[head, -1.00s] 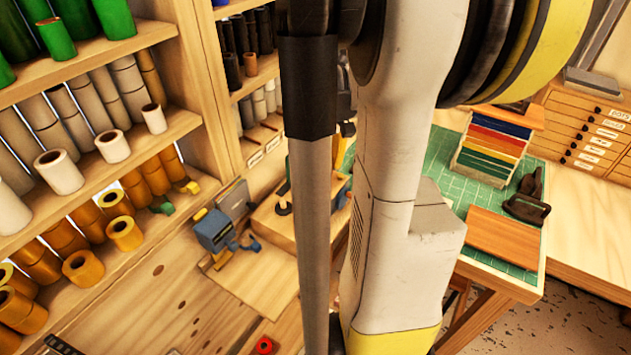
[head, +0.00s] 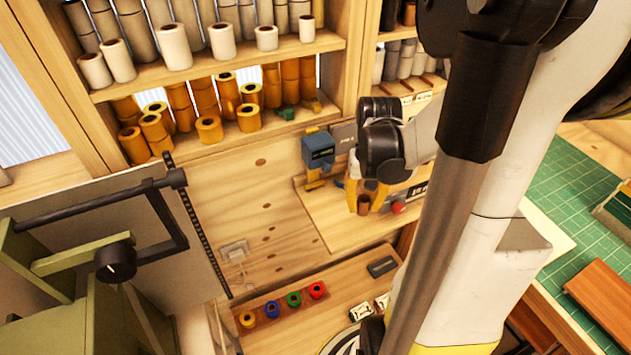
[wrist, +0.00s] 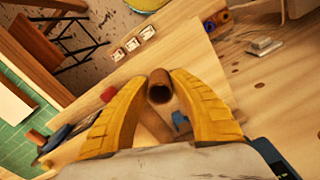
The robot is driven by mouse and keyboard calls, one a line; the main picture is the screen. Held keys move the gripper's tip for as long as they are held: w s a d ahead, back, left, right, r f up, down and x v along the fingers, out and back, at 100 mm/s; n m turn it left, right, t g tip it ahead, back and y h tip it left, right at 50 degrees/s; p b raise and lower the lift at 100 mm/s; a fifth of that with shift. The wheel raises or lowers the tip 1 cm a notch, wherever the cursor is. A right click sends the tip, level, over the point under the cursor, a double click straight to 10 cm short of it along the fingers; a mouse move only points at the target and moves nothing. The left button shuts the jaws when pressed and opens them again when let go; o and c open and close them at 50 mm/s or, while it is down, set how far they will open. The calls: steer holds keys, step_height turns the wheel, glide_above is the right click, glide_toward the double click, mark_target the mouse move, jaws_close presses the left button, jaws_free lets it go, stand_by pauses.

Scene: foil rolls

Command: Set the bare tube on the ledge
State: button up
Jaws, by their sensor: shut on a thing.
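My gripper (head: 365,204), with yellow fingers, is shut on a small brown bare tube (head: 363,207) above the wooden bench top. In the wrist view the tube (wrist: 160,92) sits between the yellow fingertips (wrist: 160,80), its dark hollow end facing the camera. A low wooden ledge (head: 275,334) runs along the lower middle of the head view, below and in front of the gripper. I cannot tell for sure that this is the task's ledge.
Yellow, blue, green and red rolls (head: 294,299) stand in a row on the low ledge. A blue device (head: 319,148) stands left of my gripper. Shelves of rolls (head: 222,41) are behind. A green machine (head: 90,320) is at the left, a green mat (head: 590,195) at the right.

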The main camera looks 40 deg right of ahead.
mark_target(349, 222)
steer(key=w+f, duration=0.1)
steer(key=w+a+f, duration=0.1)
steer(key=shift+w+a, duration=0.1)
steer(key=shift+w, duration=0.2)
steer(key=shift+s+f+b, duration=0.1)
steer(key=shift+f+b, duration=0.6)
steer(key=shift+f, duration=1.15)
steer(key=shift+f, duration=0.2)
steer(key=o, duration=0.7)
steer(key=shift+r, duration=0.1)
